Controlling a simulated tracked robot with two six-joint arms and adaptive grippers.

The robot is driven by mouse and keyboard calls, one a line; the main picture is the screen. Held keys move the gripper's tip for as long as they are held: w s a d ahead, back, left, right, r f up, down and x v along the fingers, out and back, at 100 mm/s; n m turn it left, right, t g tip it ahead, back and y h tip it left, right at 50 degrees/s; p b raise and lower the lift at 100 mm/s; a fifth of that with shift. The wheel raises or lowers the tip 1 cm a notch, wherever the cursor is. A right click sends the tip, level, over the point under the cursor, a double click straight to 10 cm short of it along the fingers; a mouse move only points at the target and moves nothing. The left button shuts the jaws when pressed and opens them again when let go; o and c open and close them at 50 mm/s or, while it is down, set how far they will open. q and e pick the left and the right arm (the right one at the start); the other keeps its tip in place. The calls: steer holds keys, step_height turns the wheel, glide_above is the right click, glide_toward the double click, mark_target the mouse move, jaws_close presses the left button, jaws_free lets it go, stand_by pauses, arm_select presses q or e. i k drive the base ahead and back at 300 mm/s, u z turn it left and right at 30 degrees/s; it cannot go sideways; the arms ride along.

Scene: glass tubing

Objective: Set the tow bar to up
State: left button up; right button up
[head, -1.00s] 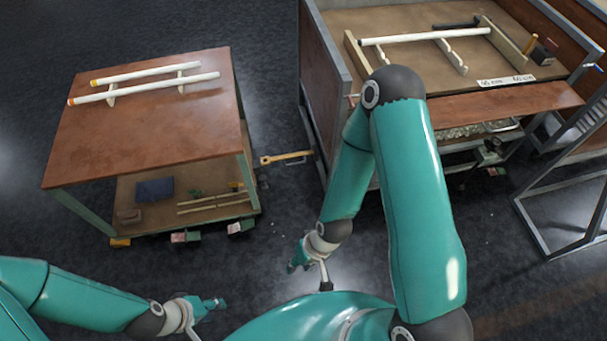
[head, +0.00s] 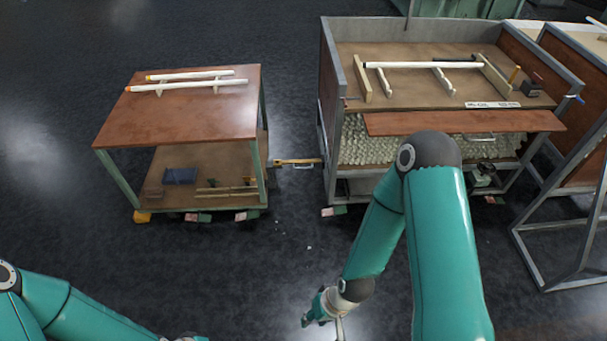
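The tow bar (head: 297,162) is a yellowish bar with a metal handle-like loop near its right end. It lies level, low in the gap between the left cart (head: 190,108) and the larger walled bench (head: 333,75). I cannot tell how its ends are fastened. My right gripper (head: 312,319) hangs at the lower middle, well in front of the bar and apart from it. It is small, and its fingers do not show clearly. Only a sliver at the bottom edge shows where my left gripper (head: 186,338) is; its fingers are cut off.
Two white glass tubes (head: 190,86) rest on supports on the left cart. Another tube (head: 425,65) lies on the bench's rack. A drawer-like board (head: 465,122) juts from the bench front. A metal frame (head: 560,240) stands at right.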

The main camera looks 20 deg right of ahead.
mark_target(292, 162)
steer(key=u, duration=0.2)
steer(key=i, duration=1.8)
steer(key=z, duration=0.8)
steer(key=k, duration=0.9)
steer(key=z, duration=0.1)
steer(key=i, duration=0.9)
steer(key=u, duration=0.05)
